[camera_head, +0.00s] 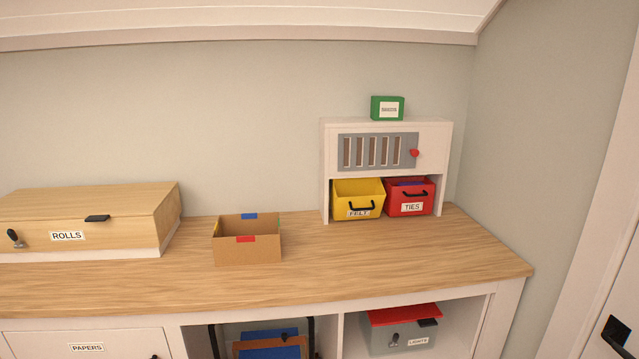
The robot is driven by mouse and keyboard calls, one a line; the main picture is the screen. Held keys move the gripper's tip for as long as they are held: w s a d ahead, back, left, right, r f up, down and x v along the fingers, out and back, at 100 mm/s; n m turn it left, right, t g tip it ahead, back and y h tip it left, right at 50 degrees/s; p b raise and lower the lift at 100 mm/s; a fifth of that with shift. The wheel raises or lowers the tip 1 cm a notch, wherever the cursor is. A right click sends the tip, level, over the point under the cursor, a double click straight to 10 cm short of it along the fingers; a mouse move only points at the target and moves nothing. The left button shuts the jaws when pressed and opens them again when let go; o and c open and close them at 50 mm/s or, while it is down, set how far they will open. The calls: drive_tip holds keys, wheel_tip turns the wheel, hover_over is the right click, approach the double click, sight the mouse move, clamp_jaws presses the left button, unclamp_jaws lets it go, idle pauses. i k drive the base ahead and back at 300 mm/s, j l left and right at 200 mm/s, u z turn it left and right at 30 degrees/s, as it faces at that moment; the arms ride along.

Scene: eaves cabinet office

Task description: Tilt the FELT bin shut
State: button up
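The FELT bin (345,199) is yellow, with a white FELT label and a black handle on its front. It sits in the left lower opening of the small white cabinet (325,165) on the counter. Its front leans outward at the top, so it stands tilted open, and its inside shows from above. My gripper is not in view.
The red TIES bin (395,207) sits right beside it, also tilted out. A cardboard box (247,252) stands to the left on the wooden counter (400,258). A ROLLS chest (90,215) is at far left. Counter space before the bins is clear.

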sight(363, 198)
drive_tip(key=k+j, duration=0.1)
drive_tip(key=i+j+z, duration=0.15)
drive_tip(key=i+j, duration=0.15)
drive_tip(key=i, duration=0.25)
drive_tip(key=i+j+z, duration=0.2)
drive_tip(key=i+j, duration=0.15)
drive_tip(key=i, duration=0.25)
drive_tip(key=i+j+z, duration=0.15)
drive_tip(key=i+j, duration=0.25)
drive_tip(key=i, duration=0.1)
